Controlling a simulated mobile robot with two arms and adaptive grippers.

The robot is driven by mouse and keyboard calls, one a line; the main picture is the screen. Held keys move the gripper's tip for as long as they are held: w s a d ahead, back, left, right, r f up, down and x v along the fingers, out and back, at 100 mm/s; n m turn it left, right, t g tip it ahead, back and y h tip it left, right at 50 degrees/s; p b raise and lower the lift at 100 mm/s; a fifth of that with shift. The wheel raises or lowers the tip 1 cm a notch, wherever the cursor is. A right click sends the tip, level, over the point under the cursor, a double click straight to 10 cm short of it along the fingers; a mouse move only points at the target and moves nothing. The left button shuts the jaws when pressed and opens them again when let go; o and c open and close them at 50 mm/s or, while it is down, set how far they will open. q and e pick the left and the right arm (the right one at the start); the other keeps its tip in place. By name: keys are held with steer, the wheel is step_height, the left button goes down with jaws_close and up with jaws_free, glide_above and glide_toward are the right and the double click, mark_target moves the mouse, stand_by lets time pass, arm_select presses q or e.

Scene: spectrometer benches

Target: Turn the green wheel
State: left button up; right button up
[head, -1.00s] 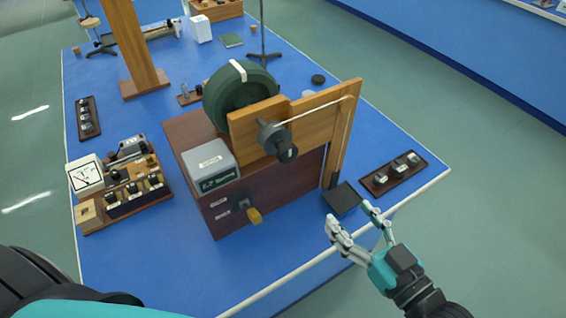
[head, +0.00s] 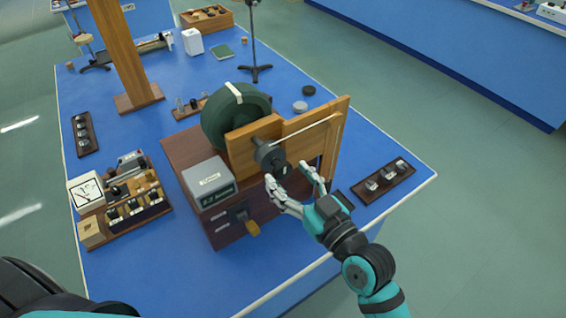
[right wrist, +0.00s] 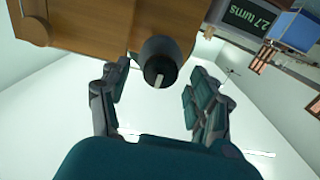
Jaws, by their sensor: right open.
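The green wheel (head: 222,122), dark with a white band over its rim, stands upright behind a wooden board (head: 310,130) on a brown cabinet. A dark cylindrical hub (head: 268,155) sticks out from the front of the board; it also shows in the right wrist view (right wrist: 158,50). My right gripper (head: 290,175) is open just in front of the hub. In the right wrist view its fingers (right wrist: 160,80) stand on either side of the hub's end, with gaps showing. My left gripper is not in view.
A tray of knobs (head: 385,180) lies right of my gripper. An instrument board (head: 125,205) stands left. A wooden post (head: 120,50) rises behind.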

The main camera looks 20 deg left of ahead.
steer(key=shift+x, duration=1.45)
steer(key=shift+c, duration=0.3)
jaws_close()
